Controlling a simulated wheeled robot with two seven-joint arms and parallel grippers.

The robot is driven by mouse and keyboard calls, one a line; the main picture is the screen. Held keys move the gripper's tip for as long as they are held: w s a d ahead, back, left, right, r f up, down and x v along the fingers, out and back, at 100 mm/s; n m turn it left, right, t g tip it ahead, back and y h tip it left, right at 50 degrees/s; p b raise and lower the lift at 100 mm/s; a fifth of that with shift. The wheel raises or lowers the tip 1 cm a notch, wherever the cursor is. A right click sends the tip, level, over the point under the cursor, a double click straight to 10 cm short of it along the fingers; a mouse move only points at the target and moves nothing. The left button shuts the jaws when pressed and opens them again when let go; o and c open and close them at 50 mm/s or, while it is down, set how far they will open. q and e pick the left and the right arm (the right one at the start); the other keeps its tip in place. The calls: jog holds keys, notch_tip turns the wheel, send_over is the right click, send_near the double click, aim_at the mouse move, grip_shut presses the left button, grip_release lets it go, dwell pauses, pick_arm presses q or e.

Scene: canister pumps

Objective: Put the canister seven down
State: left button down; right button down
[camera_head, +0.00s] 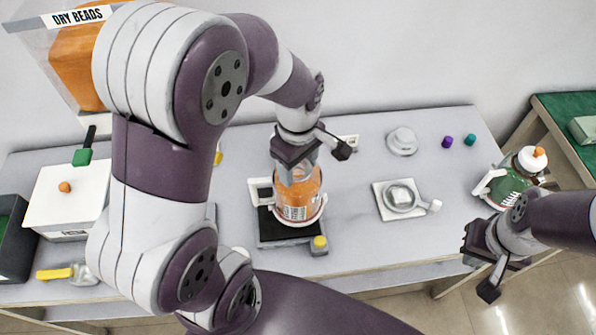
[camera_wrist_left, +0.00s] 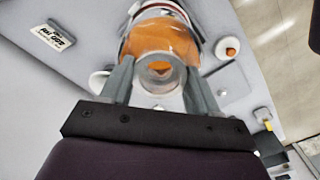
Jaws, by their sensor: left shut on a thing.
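An orange canister (camera_head: 297,200) with a clear top and a white label stands upright under my left gripper (camera_head: 299,170); I cannot read its number. My left gripper is shut on its narrow clear neck, which also shows between the fingers in the left wrist view (camera_wrist_left: 160,70). The canister is over a dark square plate (camera_head: 280,234) with a yellow knob (camera_head: 320,242), within a white ring; I cannot tell whether its bottom touches the plate. My right gripper (camera_head: 480,266) is open and empty off the table's front right.
A white dish with a handle (camera_head: 400,197) is right of the canister. A green canister (camera_head: 508,185) stands at the table's (camera_head: 362,247) right end. A white box with an orange knob (camera_head: 70,196) is at the left. The table right of the plate is partly clear.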

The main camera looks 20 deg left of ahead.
aim_at(298, 173)
pick_arm(q)
jog(key=shift+f, duration=1.6)
jog(key=shift+c, duration=1.3)
grip_release()
notch_tip(298, 173, up, 12)
jog(key=p, duration=0.2)
jog(key=s+f+m, duration=0.1)
jog(key=f+m, duration=0.1)
jog(key=m, duration=0.2)
jog(key=s+f+m+t, duration=0.1)
jog(key=s+f+m, duration=0.1)
jog(key=m, duration=0.3)
jog(key=s+f+m, duration=0.1)
jog(key=f+m, duration=0.2)
jog(key=m, duration=0.2)
jog(key=shift+s+a+f, duration=0.15)
jog(key=shift+s+f, duration=0.05)
jog(key=shift+s, duration=0.1)
